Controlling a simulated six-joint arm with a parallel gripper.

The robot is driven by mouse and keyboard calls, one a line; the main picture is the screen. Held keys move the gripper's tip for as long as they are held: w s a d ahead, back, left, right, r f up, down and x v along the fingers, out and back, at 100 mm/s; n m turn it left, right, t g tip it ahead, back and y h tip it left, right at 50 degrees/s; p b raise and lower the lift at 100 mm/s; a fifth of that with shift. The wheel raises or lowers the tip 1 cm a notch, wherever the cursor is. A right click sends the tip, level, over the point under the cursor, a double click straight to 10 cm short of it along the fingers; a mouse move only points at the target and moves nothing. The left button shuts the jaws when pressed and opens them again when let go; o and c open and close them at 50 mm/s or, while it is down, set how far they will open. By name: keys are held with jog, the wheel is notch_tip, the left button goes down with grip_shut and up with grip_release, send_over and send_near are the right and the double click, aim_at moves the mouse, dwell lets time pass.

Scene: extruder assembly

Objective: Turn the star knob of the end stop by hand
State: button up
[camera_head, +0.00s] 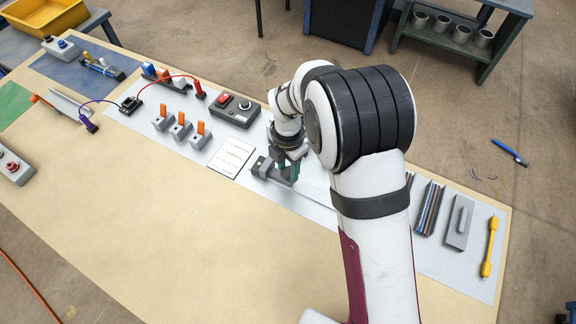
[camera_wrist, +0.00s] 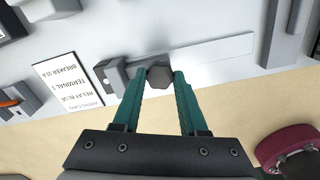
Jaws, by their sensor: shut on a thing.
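The end stop is a small grey block, seen in the wrist view (camera_wrist: 111,77) and in the head view (camera_head: 262,168), at one end of a flat light rail (camera_wrist: 212,50). Its star knob (camera_wrist: 159,77) shows as a dark grey faceted head beside the block. My gripper (camera_wrist: 163,75) has its two teal fingers on either side of the knob and is shut on it. In the head view my gripper (camera_head: 288,170) reaches down at the end stop, and its fingers and my arm hide most of the knob. The knob's lower side is hidden in both views.
A printed card (camera_head: 231,157) lies left of the end stop. A grey box with a red switch (camera_head: 234,111) and several orange-levered blocks (camera_head: 181,131) stand behind and left. A handled grey plate (camera_head: 458,222) and a yellow tool (camera_head: 490,247) lie at right.

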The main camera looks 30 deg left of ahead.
jog(key=o, duration=1)
jog(key=shift+o, duration=0.2)
